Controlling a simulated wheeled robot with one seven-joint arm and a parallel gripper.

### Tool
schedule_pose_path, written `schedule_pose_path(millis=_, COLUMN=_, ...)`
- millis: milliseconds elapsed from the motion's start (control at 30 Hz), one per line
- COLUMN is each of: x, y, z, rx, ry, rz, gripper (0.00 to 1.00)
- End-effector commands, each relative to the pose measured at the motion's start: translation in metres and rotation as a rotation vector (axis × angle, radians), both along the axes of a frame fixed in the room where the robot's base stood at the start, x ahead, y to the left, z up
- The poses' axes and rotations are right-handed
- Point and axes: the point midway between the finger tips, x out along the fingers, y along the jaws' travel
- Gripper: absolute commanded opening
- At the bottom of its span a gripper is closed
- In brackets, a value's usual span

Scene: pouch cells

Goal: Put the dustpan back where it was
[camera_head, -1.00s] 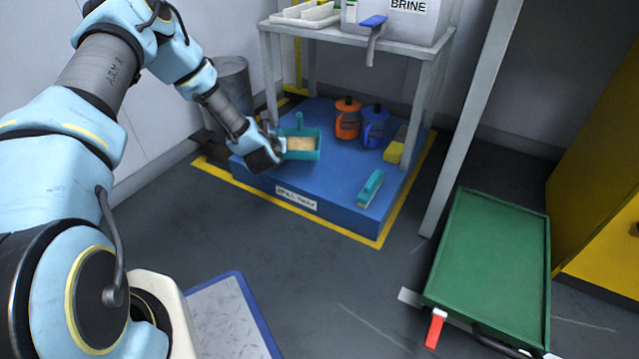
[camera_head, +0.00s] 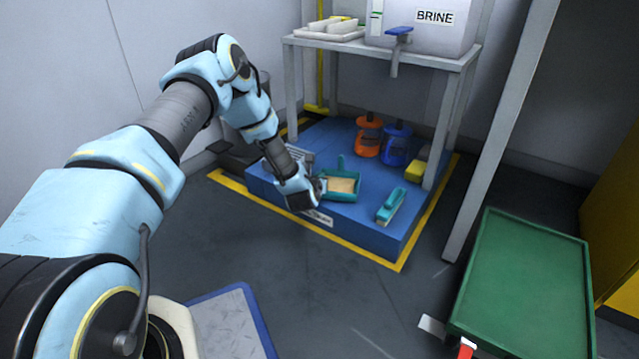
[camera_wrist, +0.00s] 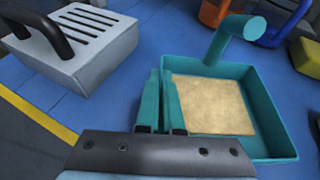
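The teal dustpan (camera_head: 342,197) is over the blue spill tray (camera_head: 375,232), near its front edge, with a flat tan layer (camera_head: 341,184) inside. Its upright round handle shows in the wrist view, where the dustpan (camera_wrist: 262,100) fills the right side. My gripper (camera_head: 314,190) is at the dustpan's left side. In the wrist view its two teal fingers (camera_wrist: 162,100) are close together at the dustpan's left wall, shut on it. I cannot tell whether the dustpan's underside touches the tray. A teal-handled brush (camera_head: 391,206) lies to its right.
A grey slotted block (camera_wrist: 85,50) sits left of my gripper. Orange (camera_head: 368,136) and blue (camera_head: 396,144) jugs and a yellow sponge (camera_head: 407,170) stand behind. A metal table (camera_head: 420,58) overhangs the tray's back. A green cart (camera_head: 525,285) is at right.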

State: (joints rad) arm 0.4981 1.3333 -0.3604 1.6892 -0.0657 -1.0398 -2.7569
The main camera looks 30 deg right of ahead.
Motion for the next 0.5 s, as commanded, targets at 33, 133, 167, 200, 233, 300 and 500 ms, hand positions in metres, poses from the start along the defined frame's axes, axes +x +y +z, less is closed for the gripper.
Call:
schedule_pose_path(millis=33, x=0.0001, y=-0.0005, z=-0.0045, rx=-0.001, ry=-0.002, rz=-0.001, gripper=0.0)
schedule_pose_path(millis=133, x=0.0004, y=-0.0002, z=-0.0025, rx=-0.001, ry=-0.002, rz=0.0, gripper=0.0)
schedule_pose_path(millis=167, x=0.0004, y=-0.0002, z=-0.0023, rx=-0.001, ry=-0.002, rz=0.0, gripper=0.0)
schedule_pose_path(millis=200, x=0.0003, y=-0.0003, z=-0.0024, rx=-0.001, ry=-0.002, rz=0.0, gripper=0.0)
schedule_pose_path(millis=233, x=0.0004, y=-0.0002, z=-0.0024, rx=-0.001, ry=-0.002, rz=0.0, gripper=0.0)
schedule_pose_path(millis=300, x=0.0003, y=0.0, z=-0.004, rx=-0.001, ry=0.0, rz=0.0, gripper=0.0)
schedule_pose_path(millis=500, x=0.0002, y=-0.0001, z=-0.0055, rx=-0.001, ry=-0.001, rz=0.0, gripper=0.17)
